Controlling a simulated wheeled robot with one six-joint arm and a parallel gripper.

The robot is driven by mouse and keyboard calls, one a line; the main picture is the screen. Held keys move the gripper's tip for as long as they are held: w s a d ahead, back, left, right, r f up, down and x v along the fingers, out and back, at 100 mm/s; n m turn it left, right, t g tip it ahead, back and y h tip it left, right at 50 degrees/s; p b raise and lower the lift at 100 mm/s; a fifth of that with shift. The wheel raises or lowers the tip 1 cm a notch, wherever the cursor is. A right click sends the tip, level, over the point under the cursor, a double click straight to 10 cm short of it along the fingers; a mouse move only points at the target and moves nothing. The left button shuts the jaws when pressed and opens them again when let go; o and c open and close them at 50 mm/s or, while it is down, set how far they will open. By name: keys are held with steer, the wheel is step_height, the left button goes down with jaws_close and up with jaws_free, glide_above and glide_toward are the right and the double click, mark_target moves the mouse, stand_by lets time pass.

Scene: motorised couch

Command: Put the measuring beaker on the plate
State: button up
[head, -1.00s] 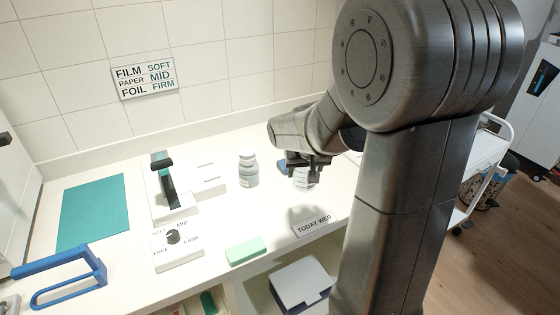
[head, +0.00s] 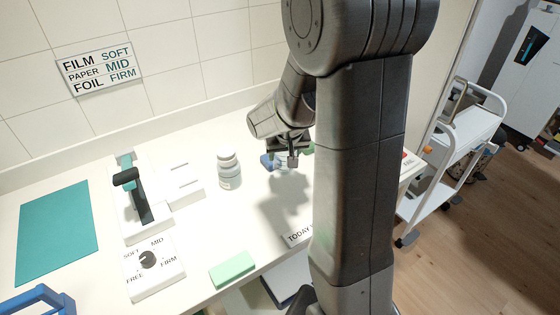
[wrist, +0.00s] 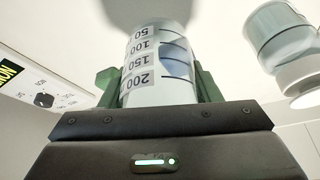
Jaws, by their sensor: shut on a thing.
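The measuring beaker (wrist: 158,92) is clear with printed marks and the numbers 50 to 200. In the wrist view it stands between the green fingers of my gripper (wrist: 157,84), which is shut on it. In the head view my gripper (head: 291,157) is over the counter's right part, with a shadow below it. The beaker is mostly hidden there behind the dark gripper parts. I see no plate that I can make out in either view.
A capped bottle (head: 229,170) stands left of my gripper. A small sign (head: 299,236) is at the front edge. A white cart (head: 455,150) stands right.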

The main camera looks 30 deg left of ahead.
mark_target(284, 165)
steer(key=shift+f, duration=2.4)
steer(key=shift+f, duration=0.1)
steer(key=shift+f, duration=0.15)
steer(key=o, duration=1)
